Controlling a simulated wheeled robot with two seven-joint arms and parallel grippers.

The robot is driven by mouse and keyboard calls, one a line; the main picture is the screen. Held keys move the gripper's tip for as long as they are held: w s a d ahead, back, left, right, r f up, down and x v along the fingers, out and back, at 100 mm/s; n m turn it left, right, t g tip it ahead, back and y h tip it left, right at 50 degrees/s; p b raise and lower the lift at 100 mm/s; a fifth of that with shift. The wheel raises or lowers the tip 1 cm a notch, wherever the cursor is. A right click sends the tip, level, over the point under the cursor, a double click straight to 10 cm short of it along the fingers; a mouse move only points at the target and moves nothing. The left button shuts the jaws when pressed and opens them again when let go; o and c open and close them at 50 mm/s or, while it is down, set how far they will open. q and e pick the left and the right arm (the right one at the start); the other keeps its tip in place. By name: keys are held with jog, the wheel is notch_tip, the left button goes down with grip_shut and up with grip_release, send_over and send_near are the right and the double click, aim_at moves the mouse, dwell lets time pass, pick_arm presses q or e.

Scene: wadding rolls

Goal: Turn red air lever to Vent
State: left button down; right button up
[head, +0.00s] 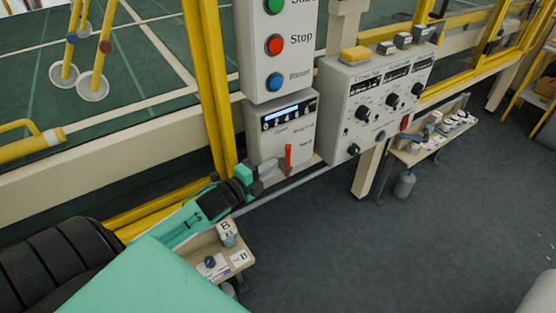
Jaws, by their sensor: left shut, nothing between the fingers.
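The red lever (288,156) stands roughly upright at the lower right of the small white control box (268,145), which has a blue display. My left arm reaches in from the lower left. My left gripper (270,173) is shut and empty just left of the lever's lower part. I cannot tell whether its fingertips touch the lever. The lever's base is partly hidden by the gripper, and no Vent marking can be read. My right gripper is not in view.
Above is a panel with green, red and blue buttons (274,44). To the right is a larger box with black knobs (377,95). A yellow post (213,90) stands left of the control box. A small shelf (205,245) with labelled items lies below my arm. Open floor is at right.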

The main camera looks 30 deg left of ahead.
aim_at(286, 155)
pick_arm(q)
jog(key=shift+w+d, duration=0.2)
jog(key=shift+w, duration=0.7)
jog(key=shift+w+d, duration=0.15)
jog(key=shift+w, duration=0.7)
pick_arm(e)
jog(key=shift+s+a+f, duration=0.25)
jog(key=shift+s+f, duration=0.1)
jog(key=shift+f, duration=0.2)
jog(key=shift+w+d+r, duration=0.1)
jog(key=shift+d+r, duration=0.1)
